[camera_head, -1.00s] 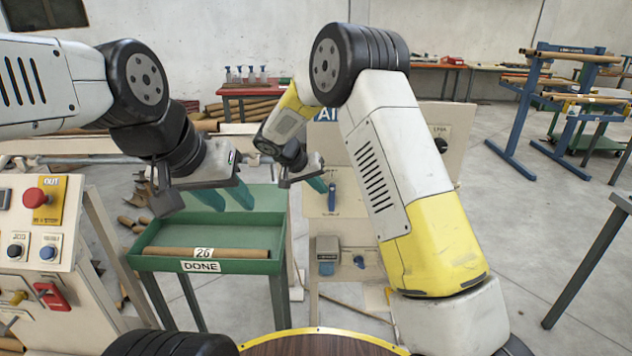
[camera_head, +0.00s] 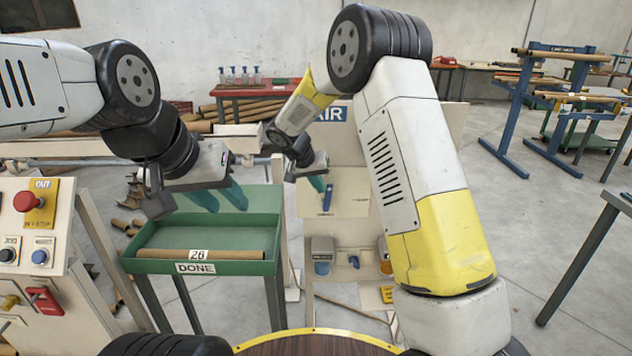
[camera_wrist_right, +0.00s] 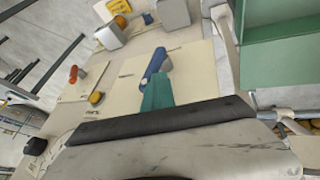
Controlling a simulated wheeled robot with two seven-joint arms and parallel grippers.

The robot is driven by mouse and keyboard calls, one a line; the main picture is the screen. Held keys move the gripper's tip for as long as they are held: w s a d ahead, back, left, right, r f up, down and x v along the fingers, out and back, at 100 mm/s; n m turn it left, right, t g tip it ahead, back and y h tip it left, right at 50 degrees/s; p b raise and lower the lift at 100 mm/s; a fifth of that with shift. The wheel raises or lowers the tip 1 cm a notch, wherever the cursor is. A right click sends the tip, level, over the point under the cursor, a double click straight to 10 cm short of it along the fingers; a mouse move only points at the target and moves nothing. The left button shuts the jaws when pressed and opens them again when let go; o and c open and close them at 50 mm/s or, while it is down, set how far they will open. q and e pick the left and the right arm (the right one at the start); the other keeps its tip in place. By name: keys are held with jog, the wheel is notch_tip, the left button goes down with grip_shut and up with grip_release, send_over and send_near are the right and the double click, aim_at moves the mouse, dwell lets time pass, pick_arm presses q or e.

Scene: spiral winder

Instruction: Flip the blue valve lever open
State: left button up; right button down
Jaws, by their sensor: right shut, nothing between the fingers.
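The blue valve lever (camera_head: 328,198) is on the pale AIR panel (camera_head: 352,186), in the middle of the head view. It stands roughly upright there. In the right wrist view the blue lever (camera_wrist_right: 155,64) lies just beyond my fingertips. My right gripper (camera_head: 318,184) is shut with nothing between its teal fingers, close to the lever's upper left. Its fingers (camera_wrist_right: 158,90) overlap the lever's near end in the wrist view; I cannot tell whether they touch it. My left gripper (camera_head: 222,198) is open and empty above the green tray.
The green DONE tray (camera_head: 261,266) holds a brown tube (camera_head: 200,253) left of the panel. A control box (camera_head: 40,225) with buttons is at far left. Below the lever, the panel carries a grey unit with a blue bowl (camera_head: 322,256). A red table (camera_head: 255,91) stands behind.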

aim_at(330, 185)
jog(key=d+y, duration=0.3)
jog(key=shift+r+m, duration=0.2)
jog(key=shift+m, duration=0.2)
jog(key=d+y, duration=0.2)
jog(key=y, duration=0.1)
jog(key=shift+d+f+m, duration=0.3)
jog(key=shift+m, duration=0.1)
jog(key=shift+d+f+y, duration=0.3)
jog(key=shift+d+y, duration=0.2)
jog(key=shift+y, duration=0.4)
jog(key=shift+d+f+m+y, duration=0.25)
jog(key=shift+d+f+y, duration=0.45)
jog(key=shift+y, duration=0.4)
jog(key=shift+d+f+m+y, duration=0.3)
jog(key=shift+d+f+y, duration=0.4)
jog(key=shift+y, duration=0.4)
jog(key=shift+d+f+m+y, duration=0.25)
jog(key=shift+d+f+y, duration=0.3)
jog(key=shift+f+y, duration=0.4)
jog(key=shift+d+f+t, duration=0.1)
jog(key=shift+f+t, duration=0.05)
jog(key=shift+t, duration=0.15)
